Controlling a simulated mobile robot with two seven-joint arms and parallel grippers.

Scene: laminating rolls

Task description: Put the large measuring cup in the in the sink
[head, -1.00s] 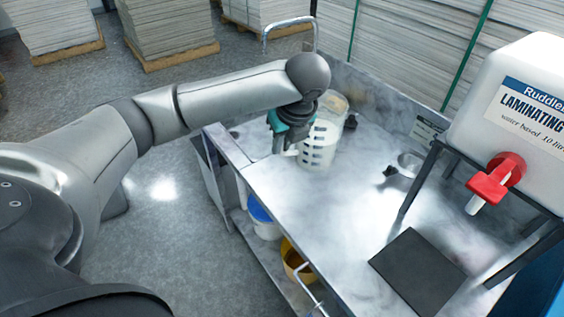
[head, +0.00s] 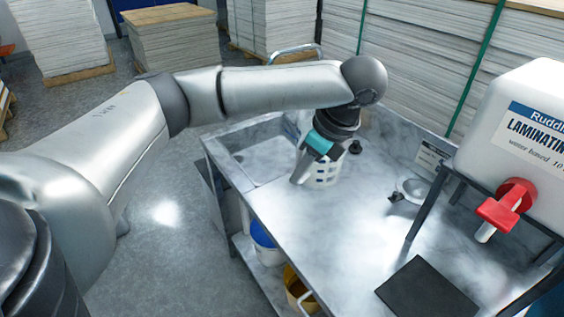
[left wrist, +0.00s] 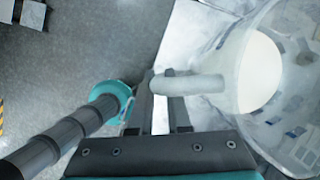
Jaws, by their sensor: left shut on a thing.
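The large measuring cup (head: 328,174) is see-through with white marks and stands out at the bench, right of the sink (head: 268,162). My left gripper (head: 302,172) is in front of it and hides much of it. In the left wrist view, the cup's handle (left wrist: 190,85) lies at the fingertips of my left gripper (left wrist: 160,108), which is shut on it. The cup's body (left wrist: 258,75) is on the right there. I cannot tell whether the cup touches the bench top. The sink is a sunken basin at the bench's back left. My right gripper is out of view.
A white container with a red tap (head: 508,205) stands on a dark frame at the right. A dark square plate (head: 428,292) lies at the bench's front. Buckets (head: 265,245) sit on the lower shelf. The middle bench top is clear.

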